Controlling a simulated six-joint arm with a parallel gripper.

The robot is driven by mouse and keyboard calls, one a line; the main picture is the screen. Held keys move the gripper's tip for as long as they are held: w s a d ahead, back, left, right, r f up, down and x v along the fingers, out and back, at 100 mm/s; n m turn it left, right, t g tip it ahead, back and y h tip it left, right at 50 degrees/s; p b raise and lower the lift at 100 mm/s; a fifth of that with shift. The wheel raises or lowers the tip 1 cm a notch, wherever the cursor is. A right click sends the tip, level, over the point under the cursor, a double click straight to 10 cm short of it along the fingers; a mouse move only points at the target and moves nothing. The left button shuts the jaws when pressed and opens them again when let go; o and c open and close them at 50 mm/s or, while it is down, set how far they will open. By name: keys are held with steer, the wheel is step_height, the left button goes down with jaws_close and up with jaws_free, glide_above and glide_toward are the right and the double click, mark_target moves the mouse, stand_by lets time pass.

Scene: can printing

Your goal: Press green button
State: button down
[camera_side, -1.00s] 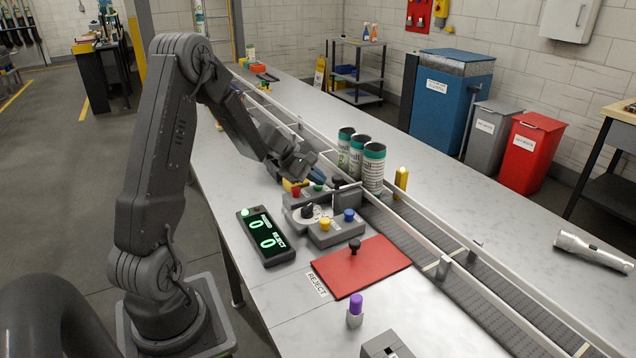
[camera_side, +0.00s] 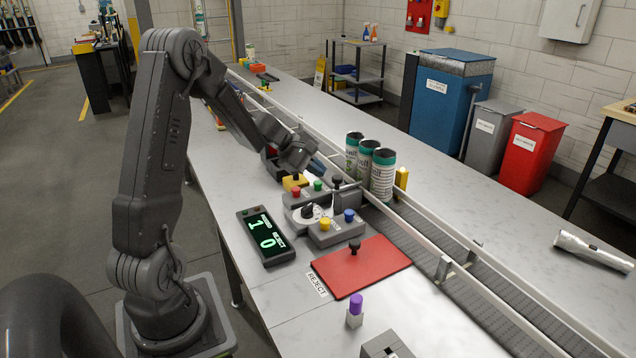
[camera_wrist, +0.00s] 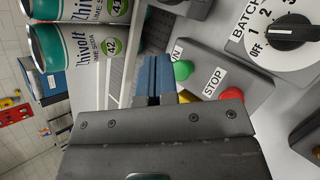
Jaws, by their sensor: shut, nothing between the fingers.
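The green button (camera_side: 318,185) sits on a grey control box beside the conveyor, right of the red STOP button (camera_side: 296,191). In the wrist view the green button (camera_wrist: 183,69) shows just right of my fingertips, with the STOP button (camera_wrist: 231,94) partly hidden behind my gripper body. My gripper (camera_wrist: 153,74) has blue fingers closed together with nothing between them. In the side view my gripper (camera_side: 318,164) hangs above and behind the green button, apart from it. Three green-and-white cans (camera_side: 383,175) stand in a row on the conveyor (camera_side: 425,240).
A BATCH dial (camera_wrist: 291,32) is beside the button box. Yellow (camera_side: 325,224) and blue (camera_side: 349,215) buttons sit nearer the front. A counter display (camera_side: 265,237) reads 1 and 0. A red REJECT mat (camera_side: 362,266) with a black-knobbed stamp lies in front.

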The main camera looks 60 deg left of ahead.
mark_target(317, 183)
steer(key=shift+r, duration=2.45)
